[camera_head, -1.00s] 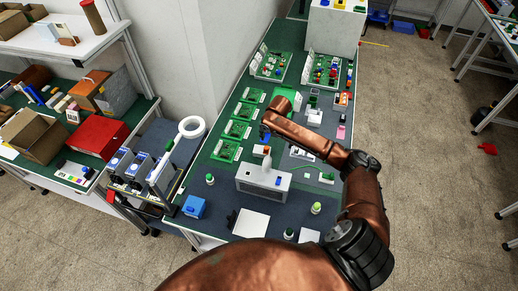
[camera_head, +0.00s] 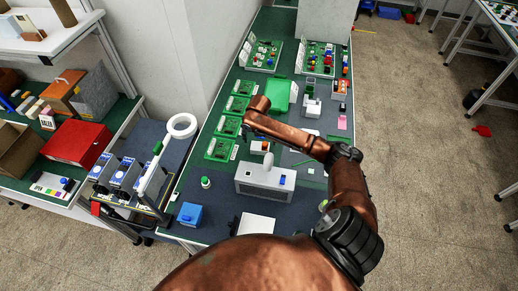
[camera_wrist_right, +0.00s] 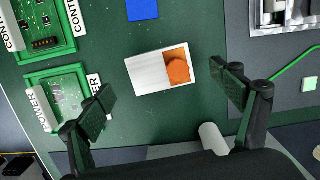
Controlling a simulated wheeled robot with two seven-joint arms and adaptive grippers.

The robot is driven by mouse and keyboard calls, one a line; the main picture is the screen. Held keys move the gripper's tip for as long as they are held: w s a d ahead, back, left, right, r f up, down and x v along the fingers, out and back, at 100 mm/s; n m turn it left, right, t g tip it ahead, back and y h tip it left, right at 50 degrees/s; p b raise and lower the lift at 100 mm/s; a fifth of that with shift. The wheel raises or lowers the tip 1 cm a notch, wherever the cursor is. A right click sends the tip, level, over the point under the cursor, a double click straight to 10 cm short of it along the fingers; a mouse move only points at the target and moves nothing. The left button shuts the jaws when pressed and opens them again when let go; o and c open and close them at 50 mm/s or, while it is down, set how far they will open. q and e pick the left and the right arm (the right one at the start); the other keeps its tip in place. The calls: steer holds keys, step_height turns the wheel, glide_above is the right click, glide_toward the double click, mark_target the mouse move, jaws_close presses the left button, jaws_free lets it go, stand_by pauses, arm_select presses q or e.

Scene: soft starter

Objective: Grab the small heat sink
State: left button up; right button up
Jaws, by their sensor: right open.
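A small pale rectangular block (camera_wrist_right: 147,72) with an orange round part (camera_wrist_right: 178,71) at one end lies on the green mat in the right wrist view. It also shows as a small white and orange item (camera_head: 261,147) in the head view. I cannot tell for sure whether it is the small heat sink. My right gripper (camera_wrist_right: 168,82) is open, its fingers at either side of the block in the picture, with nothing between them visibly held. In the head view the right gripper (camera_head: 244,132) is small and partly hidden by my arm. My left gripper is out of view.
Green circuit boards (camera_head: 219,149) line the left of the bench. A grey-white box-shaped device (camera_head: 265,180) stands in front of the block. A blue square (camera_wrist_right: 142,9) lies beyond it. A green bin (camera_head: 279,94) and a white machine (camera_head: 311,107) are farther back.

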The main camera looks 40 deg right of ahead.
mark_target(260, 146)
step_height(260, 146, down, 5)
steer(key=shift+w+d+f, duration=0.1)
steer(key=shift+w+d, duration=0.05)
steer(key=shift+c, duration=0.4)
steer(key=c, duration=1.5)
